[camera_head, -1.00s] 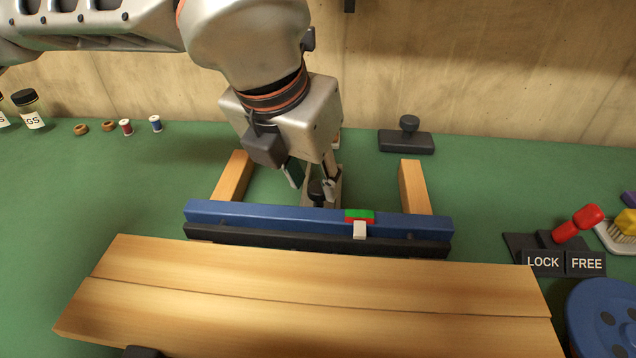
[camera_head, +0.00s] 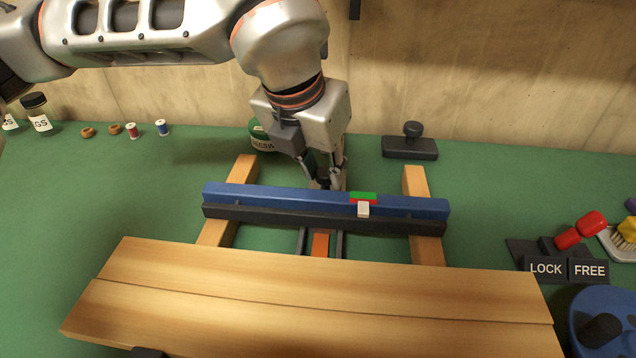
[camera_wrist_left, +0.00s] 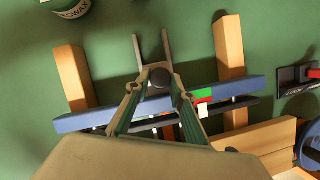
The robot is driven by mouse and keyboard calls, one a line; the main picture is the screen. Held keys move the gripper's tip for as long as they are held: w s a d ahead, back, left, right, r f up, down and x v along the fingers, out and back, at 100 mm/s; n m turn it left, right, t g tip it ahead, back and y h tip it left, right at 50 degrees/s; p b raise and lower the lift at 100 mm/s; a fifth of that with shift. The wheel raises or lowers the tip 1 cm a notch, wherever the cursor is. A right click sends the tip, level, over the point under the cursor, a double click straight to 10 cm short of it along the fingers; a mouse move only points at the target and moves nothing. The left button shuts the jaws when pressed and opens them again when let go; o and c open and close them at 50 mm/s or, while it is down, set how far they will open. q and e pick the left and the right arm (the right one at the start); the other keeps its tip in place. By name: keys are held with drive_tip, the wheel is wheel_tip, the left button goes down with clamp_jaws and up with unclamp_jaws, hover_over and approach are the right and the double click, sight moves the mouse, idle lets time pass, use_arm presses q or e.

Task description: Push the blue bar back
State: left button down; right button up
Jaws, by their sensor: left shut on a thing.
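The blue bar (camera_head: 270,196) lies across two wooden rails, with a black strip along its front side; it also shows in the left wrist view (camera_wrist_left: 80,122). A green and red marking (camera_head: 363,197) sits on the bar, with a white tab (camera_head: 363,210) in front. My left gripper (camera_head: 328,182) is behind the bar, near its middle. Its fingers (camera_wrist_left: 157,88) are shut on a dark round knob (camera_wrist_left: 160,77) behind the bar. In the head view the fingers mostly hide the knob. My right gripper is not in view.
Wooden boards (camera_head: 300,300) lie in front, with a green gap showing an orange strip (camera_head: 320,244). At right, a red-handled lever (camera_head: 583,230) leans right above LOCK and FREE plates. A black block with a knob (camera_head: 410,147) and a wax tin (camera_head: 262,138) stand behind.

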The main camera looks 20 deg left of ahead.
use_arm(q)
drive_tip(key=shift+w+a, duration=0.2)
drive_tip(key=shift+w, duration=0.95)
drive_tip(key=shift+f, duration=0.1)
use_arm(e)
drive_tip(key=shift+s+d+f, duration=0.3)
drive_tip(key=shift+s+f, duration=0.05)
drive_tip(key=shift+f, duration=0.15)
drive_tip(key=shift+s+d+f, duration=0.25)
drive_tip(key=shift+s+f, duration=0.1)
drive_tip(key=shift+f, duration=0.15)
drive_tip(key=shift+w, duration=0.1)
use_arm(q)
drive_tip(key=c, duration=2)
unclamp_jaws()
drive_tip(key=v, duration=1.2)
drive_tip(key=shift+w, duration=0.15)
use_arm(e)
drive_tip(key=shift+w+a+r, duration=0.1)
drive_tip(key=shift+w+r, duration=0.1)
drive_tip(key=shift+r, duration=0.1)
